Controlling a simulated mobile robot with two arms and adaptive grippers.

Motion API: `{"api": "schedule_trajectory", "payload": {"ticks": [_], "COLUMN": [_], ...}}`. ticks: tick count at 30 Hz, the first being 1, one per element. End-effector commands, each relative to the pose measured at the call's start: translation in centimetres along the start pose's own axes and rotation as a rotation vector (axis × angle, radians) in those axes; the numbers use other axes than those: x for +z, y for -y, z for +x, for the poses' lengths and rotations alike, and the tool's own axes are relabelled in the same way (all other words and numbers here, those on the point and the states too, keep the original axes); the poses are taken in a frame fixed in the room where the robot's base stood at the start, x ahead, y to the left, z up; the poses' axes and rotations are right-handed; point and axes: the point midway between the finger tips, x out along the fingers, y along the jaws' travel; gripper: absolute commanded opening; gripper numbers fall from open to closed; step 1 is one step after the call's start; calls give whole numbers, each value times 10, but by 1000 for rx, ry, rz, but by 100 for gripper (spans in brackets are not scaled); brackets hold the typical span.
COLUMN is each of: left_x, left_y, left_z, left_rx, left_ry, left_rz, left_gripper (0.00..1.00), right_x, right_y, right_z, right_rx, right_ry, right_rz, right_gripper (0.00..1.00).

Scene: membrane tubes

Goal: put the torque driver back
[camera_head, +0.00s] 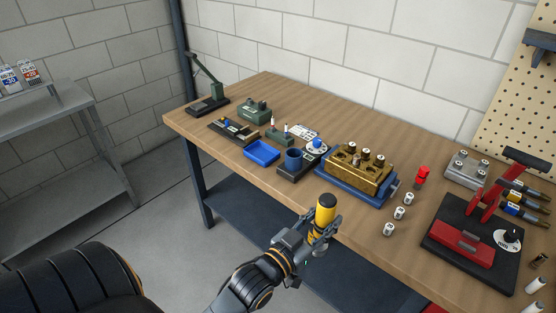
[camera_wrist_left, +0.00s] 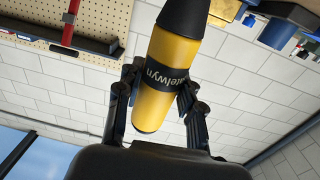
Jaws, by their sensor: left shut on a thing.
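The torque driver, a yellow cylinder with black ends (camera_head: 325,211), is held upright in my left gripper (camera_head: 318,230) in front of the bench's front edge. In the left wrist view the yellow driver (camera_wrist_left: 168,62) has a black band with white lettering, and the fingers of my left gripper (camera_wrist_left: 155,100) close on both sides of it. In the head view, several tools with yellow, blue and dark handles (camera_head: 520,198) lie at the bench's right side; I cannot tell whether one place there is the driver's. My right gripper is not in view.
The wooden bench (camera_head: 300,197) carries a brass block on a blue tray (camera_head: 335,183), small metal cylinders (camera_head: 399,212), a red piece (camera_head: 422,175) and a red-and-black press (camera_head: 462,240). A pegboard (camera_head: 520,100) stands behind right. A blue tray (camera_head: 262,152) sits left.

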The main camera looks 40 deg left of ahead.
Motion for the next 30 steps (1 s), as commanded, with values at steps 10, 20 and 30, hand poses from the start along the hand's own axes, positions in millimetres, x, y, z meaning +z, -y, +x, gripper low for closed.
{"api": "schedule_trajectory", "payload": {"ticks": [10,20,30], "left_x": [-34,-110,-82], "left_y": [129,238,253], "left_z": [137,182,186], "left_rx": [-76,-220,-243], "left_ry": [-16,-10,-2], "left_rz": [8,1,-4], "left_gripper": [0,0,0], "right_x": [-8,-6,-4], "right_y": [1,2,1], "right_z": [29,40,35], "right_rx": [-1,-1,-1], "right_ry": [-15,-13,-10], "right_rz": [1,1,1], "right_gripper": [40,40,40]}}
